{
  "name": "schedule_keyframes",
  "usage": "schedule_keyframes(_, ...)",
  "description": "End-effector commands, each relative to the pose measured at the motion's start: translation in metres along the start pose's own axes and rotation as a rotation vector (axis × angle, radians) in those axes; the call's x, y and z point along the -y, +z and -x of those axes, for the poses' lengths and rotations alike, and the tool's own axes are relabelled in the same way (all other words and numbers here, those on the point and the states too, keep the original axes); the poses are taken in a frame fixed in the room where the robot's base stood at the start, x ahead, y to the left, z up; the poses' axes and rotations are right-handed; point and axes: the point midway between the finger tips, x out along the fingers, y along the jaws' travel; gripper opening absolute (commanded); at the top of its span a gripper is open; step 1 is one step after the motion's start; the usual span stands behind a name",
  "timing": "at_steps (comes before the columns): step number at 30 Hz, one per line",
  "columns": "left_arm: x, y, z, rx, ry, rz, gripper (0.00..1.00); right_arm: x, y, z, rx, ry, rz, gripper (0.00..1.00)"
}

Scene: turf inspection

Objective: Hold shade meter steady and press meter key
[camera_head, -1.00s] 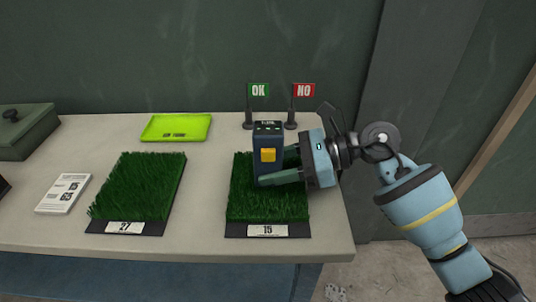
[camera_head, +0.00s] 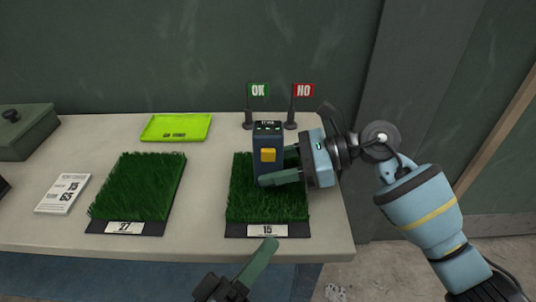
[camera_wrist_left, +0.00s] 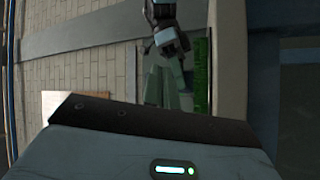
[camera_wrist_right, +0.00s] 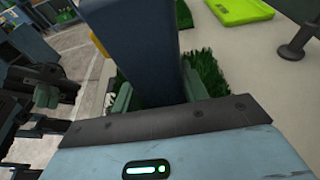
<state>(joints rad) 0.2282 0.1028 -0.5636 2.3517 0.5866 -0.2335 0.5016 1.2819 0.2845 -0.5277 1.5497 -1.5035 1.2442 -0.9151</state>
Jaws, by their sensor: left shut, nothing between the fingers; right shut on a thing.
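The shade meter (camera_head: 268,141) is a dark blue upright box with a yellow key (camera_head: 268,155) on its front face. It stands over the turf sample marked 15 (camera_head: 245,208). My right gripper (camera_head: 276,180) is shut on the meter from the right side. In the right wrist view the meter (camera_wrist_right: 135,50) rises between the two green fingers. My left gripper (camera_head: 270,244) is shut and empty, in front of the table's near edge, below and apart from the yellow key. Its green fingers also show in the left wrist view (camera_wrist_left: 168,88).
A second turf sample marked 27 (camera_head: 140,187) lies to the left, with a printed card (camera_head: 63,194) beside it. A lime tray (camera_head: 176,127), a green OK flag (camera_head: 258,90) and a red NO flag (camera_head: 304,90) stand behind. A green box (camera_head: 28,130) is at the far left.

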Motion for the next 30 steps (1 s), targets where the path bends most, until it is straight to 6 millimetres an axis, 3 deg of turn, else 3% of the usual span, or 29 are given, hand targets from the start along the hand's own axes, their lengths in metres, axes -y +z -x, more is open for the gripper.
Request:
schedule_keyframes(3, -0.025, -0.016, -0.012, -0.026, 0.09, 0.064, 0.0, 0.0, 0.0, 0.0, 0.001, 0.0, 0.001, 0.31)
schedule_keyframes(9, -0.044, -0.027, -0.019, -0.041, 0.158, 0.122, 0.0, 0.0, 0.0, 0.0, 0.001, 0.0, 0.0, 0.31)
schedule_keyframes(23, -0.044, -0.029, -0.021, -0.043, 0.161, 0.125, 0.0, 0.0, 0.0, 0.0, 0.001, 0.0, 0.0, 0.31)
schedule_keyframes(30, -0.034, -0.04, -0.038, -0.043, 0.162, 0.124, 0.0, 0.0, 0.0, 0.0, 0.001, 0.0, 0.0, 0.31)
